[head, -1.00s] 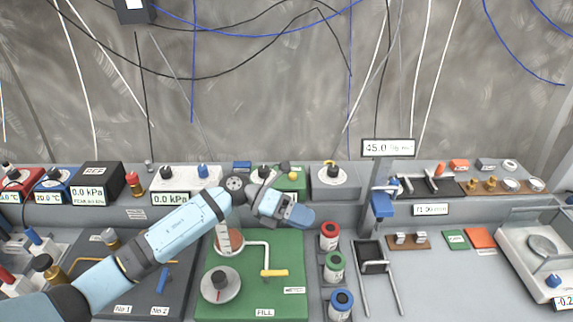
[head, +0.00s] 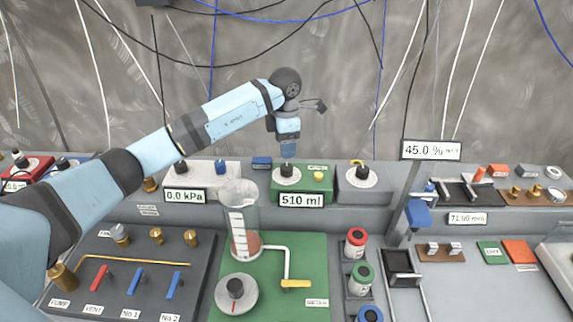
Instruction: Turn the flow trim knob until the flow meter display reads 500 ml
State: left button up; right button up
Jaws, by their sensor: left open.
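The flow meter display (head: 302,200) reads 510 ml on the front of a green box (head: 318,184). A black knob (head: 287,171) with a round white dial stands on top of this box, and I take it as the flow trim knob. My left gripper (head: 288,154) points down just above the knob, open; a small gap seems to lie between them, but I cannot tell for sure whether they touch. My right gripper is not in view.
A grey box with a dial knob (head: 361,174) stands close on the right, and a white box (head: 207,174) on the left. A glass cylinder (head: 241,220) rises in front on the green board (head: 265,300). A post carries a 45.0 % sign (head: 431,150).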

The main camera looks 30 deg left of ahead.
aim_at(285, 167)
pick_arm(q)
notch_tip(285, 167, down, 8)
jog(key=shift+f+p, duration=0.1)
jog(key=shift+p, duration=0.3)
jog(key=shift+c, duration=0.3)
jog(key=c, duration=0.9)
